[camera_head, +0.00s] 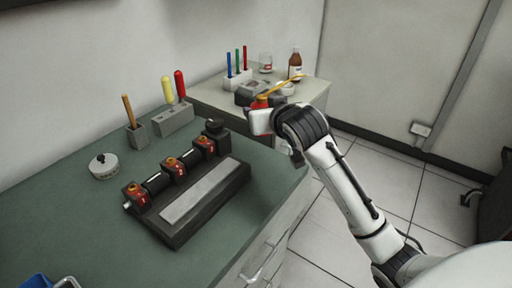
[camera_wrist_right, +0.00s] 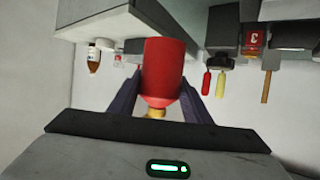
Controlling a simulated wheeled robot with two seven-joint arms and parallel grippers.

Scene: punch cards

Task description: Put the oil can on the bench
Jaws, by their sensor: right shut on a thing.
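The oil can (camera_wrist_right: 165,72) is a red cylinder with a yellow part at its lower end in the right wrist view. My right gripper (camera_wrist_right: 158,98) is shut on it, with one dark finger on each side. In the head view the oil can (camera_head: 261,102) shows as a small red patch with a thin yellow spout behind my right wrist, which hides much of it. It is held near the far right corner of the green bench (camera_head: 75,215), by the gap to the pale side table. My left gripper is not in view.
The bench holds a black fixture (camera_head: 205,200) with red clamps, a round white tin (camera_head: 103,166) and tool holders (camera_head: 174,120). The pale side table (camera_head: 318,88) has a brown bottle (camera_head: 295,66), a jar and a pen block. The bench's left front is mostly clear.

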